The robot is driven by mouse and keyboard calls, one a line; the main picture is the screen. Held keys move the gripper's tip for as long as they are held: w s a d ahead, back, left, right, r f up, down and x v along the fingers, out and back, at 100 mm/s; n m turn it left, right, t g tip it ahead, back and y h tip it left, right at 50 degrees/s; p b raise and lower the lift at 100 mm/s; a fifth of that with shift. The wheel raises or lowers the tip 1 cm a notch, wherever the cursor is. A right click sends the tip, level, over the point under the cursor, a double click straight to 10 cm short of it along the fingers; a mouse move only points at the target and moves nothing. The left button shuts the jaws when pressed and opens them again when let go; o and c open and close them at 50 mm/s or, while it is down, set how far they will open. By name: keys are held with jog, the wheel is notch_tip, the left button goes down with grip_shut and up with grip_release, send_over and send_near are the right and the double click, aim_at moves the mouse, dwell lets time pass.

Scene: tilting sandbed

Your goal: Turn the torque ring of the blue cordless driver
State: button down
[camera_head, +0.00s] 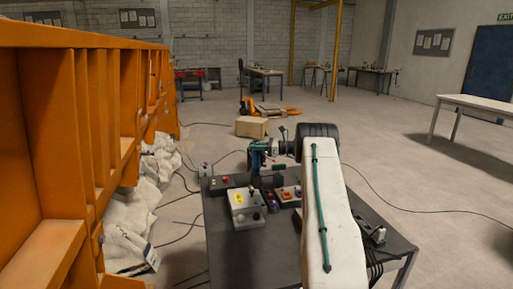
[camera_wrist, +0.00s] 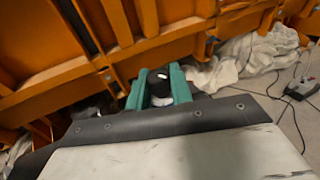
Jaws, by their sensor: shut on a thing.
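My gripper (camera_head: 272,147) is at the far end of my white arm, above the dark table, and looks small in the head view. A blue part of the cordless driver (camera_head: 256,160) shows at its left side. In the wrist view, the teal fingers of my gripper (camera_wrist: 158,73) stand on either side of a dark, rounded part of the driver (camera_wrist: 160,88), with a pale band below it. The fingers are shut on this part. I cannot make out the torque ring's markings or its turn. The rest of the driver is hidden or too small to tell.
The dark table (camera_head: 235,262) carries a pale control box (camera_head: 244,217) and several small boxes. The orange sandbed frame (camera_head: 60,190) stands close on the left, with white sacks (camera_head: 140,205) at its foot. A cardboard box (camera_head: 252,127) lies beyond.

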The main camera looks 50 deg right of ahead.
jog(key=c, duration=1.3)
grip_release()
jog(key=shift+r, duration=0.1)
jog(key=shift+v, duration=3.9)
